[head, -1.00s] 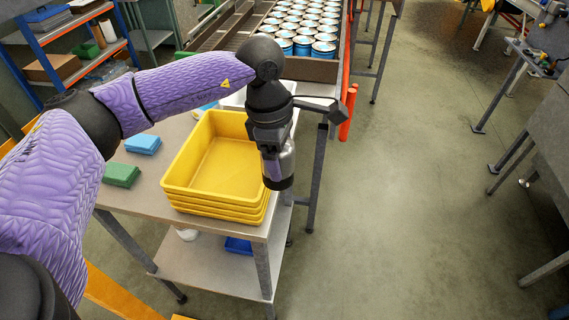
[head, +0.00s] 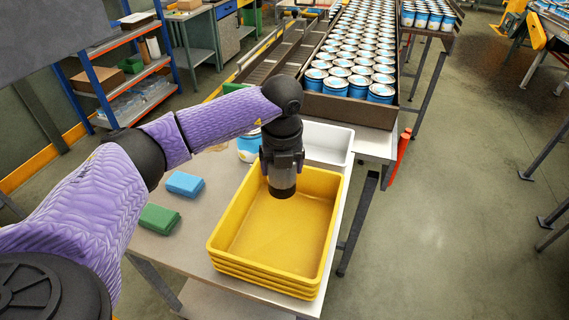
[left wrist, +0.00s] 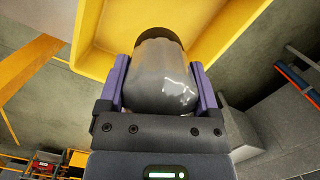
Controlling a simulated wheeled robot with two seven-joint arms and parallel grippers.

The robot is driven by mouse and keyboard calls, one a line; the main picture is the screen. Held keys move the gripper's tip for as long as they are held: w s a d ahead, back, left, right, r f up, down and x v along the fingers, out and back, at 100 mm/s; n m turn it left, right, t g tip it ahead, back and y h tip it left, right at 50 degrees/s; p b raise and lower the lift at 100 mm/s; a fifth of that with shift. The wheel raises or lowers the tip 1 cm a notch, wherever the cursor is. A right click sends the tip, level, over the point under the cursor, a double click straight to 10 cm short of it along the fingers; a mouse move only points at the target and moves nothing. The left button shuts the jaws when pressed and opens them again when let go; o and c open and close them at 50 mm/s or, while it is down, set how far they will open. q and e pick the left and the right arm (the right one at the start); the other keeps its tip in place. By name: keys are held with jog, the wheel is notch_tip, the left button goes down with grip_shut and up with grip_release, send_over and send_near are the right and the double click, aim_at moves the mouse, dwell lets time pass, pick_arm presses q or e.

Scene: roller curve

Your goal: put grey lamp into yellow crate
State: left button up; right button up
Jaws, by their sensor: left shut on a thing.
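My left gripper (head: 281,172) is shut on the grey lamp (head: 282,184), whose lower part shows below the fingers in the head view. In the left wrist view the lamp (left wrist: 160,78) is a shiny grey body with a dark end, between the two purple-grey fingers. The yellow crate (head: 232,222) is the top of a stack of yellow crates on the table. The lamp hangs upright over the far part of the crate. The crate's visible floor is empty. In the left wrist view the crate (left wrist: 228,42) lies beyond the lamp. My right gripper is out of view.
A white bin (head: 327,143) stands right behind the crate, with a blue-and-white can (head: 249,146) to its left. A blue block (head: 185,184) and a green block (head: 159,219) lie on the table (head: 192,242). Behind is a conveyor of cans (head: 362,60).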

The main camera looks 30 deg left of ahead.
pick_arm(q)
notch_tip(320, 180, down, 16)
jog(key=b, duration=1.2)
jog(key=shift+d, duration=0.1)
jog(key=shift+r, duration=0.1)
jog(key=o, duration=1)
jog(key=shift+o, duration=0.7)
jog(key=shift+r, duration=0.1)
notch_tip(320, 180, up, 10)
jog(key=p, duration=0.8)
jog(key=shift+f, duration=0.2)
